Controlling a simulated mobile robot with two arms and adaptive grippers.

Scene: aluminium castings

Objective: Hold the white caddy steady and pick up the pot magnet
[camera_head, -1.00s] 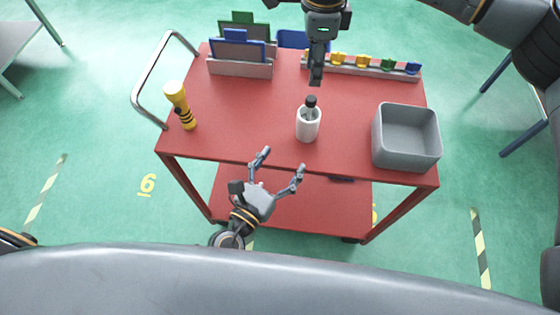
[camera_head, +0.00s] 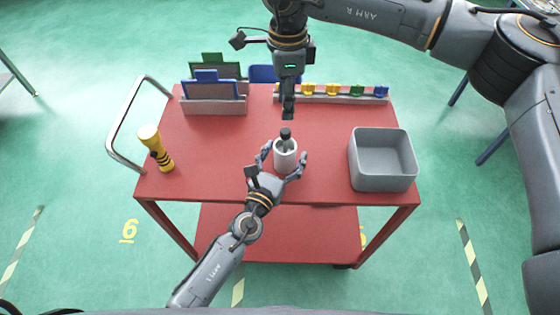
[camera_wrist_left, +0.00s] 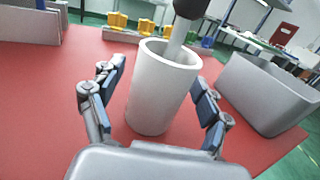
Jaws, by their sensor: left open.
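The white caddy (camera_head: 285,163) stands upright on the red cart top, near its front edge. It shows large in the left wrist view (camera_wrist_left: 160,95). The pot magnet (camera_head: 286,134), with a black top and a grey shaft, stands in the caddy; its lower part is hidden inside. My left gripper (camera_head: 284,156) is open, with one finger on each side of the caddy. In the left wrist view gaps show between the fingers and the caddy wall. My right gripper (camera_head: 288,112) points down just above and behind the pot magnet, seen edge-on, so its opening is unclear.
A grey open bin (camera_head: 383,187) stands right of the caddy. A rack with panels (camera_head: 215,107) is at the back left, and a rail with coloured clips (camera_head: 335,98) at the back. The cart top between is clear.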

